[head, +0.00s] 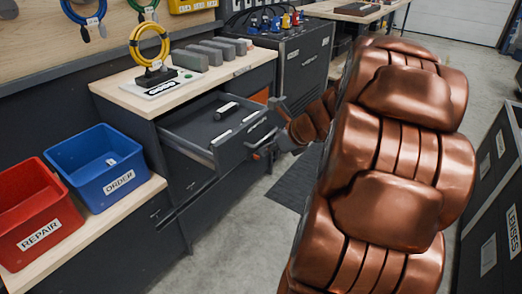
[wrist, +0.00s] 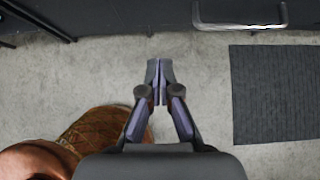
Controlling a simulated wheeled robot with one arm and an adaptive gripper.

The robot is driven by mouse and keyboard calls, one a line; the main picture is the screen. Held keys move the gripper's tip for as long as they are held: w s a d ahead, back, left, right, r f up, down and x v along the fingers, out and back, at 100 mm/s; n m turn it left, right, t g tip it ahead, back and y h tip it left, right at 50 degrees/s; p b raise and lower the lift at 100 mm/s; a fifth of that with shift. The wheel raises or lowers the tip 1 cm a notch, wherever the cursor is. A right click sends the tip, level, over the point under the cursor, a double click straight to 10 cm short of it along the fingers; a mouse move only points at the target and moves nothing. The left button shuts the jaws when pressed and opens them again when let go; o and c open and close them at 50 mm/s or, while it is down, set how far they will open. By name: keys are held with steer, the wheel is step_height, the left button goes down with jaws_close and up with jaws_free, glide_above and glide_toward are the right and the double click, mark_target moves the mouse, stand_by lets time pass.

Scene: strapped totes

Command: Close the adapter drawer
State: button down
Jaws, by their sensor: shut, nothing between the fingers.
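The drawer (head: 190,150) is dark grey and stands pulled out of the workbench, below its wooden top. A black cylindrical item (head: 226,111) and a pale label show inside it. My gripper (head: 258,154) is in front of the drawer's front panel (head: 244,142), near its right side. In the wrist view my gripper (wrist: 158,82) has its fingers together, with nothing between them and floor beneath. A metal handle (wrist: 240,26) on a dark front lies ahead and to the right, apart from the fingertips. I cannot tell whether the gripper touches the drawer.
A blue ORDER bin (head: 105,170) and a red REPAIR bin (head: 38,225) stand on a lower bench at left. A yellow cable coil on a stand (head: 150,50) and grey blocks sit above the drawer. A dark mat (wrist: 275,95) lies on clear floor. A dark case (head: 490,200) stands at right.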

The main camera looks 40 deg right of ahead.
mark_target(234, 156)
steer(key=x, duration=0.3)
steer(key=b+x, duration=0.1)
steer(key=x, duration=0.2)
steer(key=w+r+x, duration=0.1)
steer(key=x, duration=0.3)
steer(key=shift+w+a+r+b, duration=0.1)
steer(key=shift+a+b, duration=0.15)
steer(key=shift+b, duration=0.05)
steer(key=shift+w+a+r, duration=0.1)
steer(key=shift+w, duration=0.55)
